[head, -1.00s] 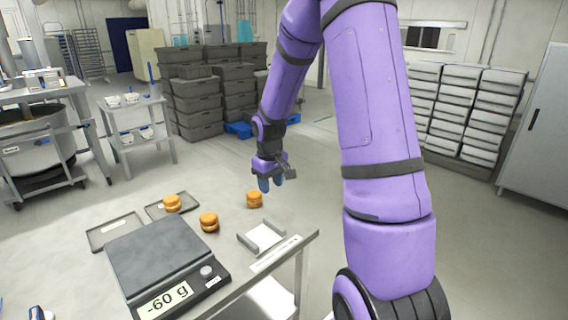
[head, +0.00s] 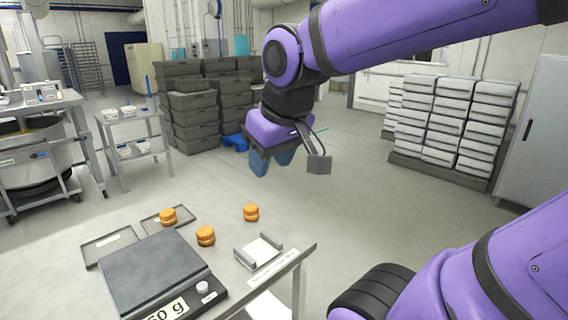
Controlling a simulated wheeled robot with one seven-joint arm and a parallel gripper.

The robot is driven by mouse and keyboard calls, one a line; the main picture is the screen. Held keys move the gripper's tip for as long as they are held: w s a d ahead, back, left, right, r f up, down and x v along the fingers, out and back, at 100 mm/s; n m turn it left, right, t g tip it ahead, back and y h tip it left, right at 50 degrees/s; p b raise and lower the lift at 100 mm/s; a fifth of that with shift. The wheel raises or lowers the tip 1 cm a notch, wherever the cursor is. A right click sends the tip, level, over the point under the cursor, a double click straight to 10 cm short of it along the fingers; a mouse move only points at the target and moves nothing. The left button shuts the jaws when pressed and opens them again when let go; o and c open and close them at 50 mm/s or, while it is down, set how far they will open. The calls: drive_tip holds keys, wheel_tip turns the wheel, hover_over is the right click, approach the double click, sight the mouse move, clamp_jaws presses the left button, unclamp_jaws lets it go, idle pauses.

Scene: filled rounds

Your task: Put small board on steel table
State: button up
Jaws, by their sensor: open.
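The steel table (head: 60,290) is in front at the lower left. Two flat dark boards or trays lie on its far left part, one in front (head: 110,247) and one behind (head: 152,226). I cannot tell which thing is the small board. My gripper is apart from all of them.
A scale (head: 155,270) stands on the table. A small metal holder (head: 258,251) is near the right edge. Crate stacks (head: 190,100) and a side cart (head: 130,130) stand behind.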

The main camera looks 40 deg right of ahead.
drive_tip(key=shift+t+y, duration=0.3)
drive_tip(key=s, duration=0.1)
drive_tip(key=s+a, duration=0.1)
drive_tip(key=s, duration=0.2)
drive_tip(key=shift+s+a+r, duration=0.15)
drive_tip(key=shift+s+r, duration=0.25)
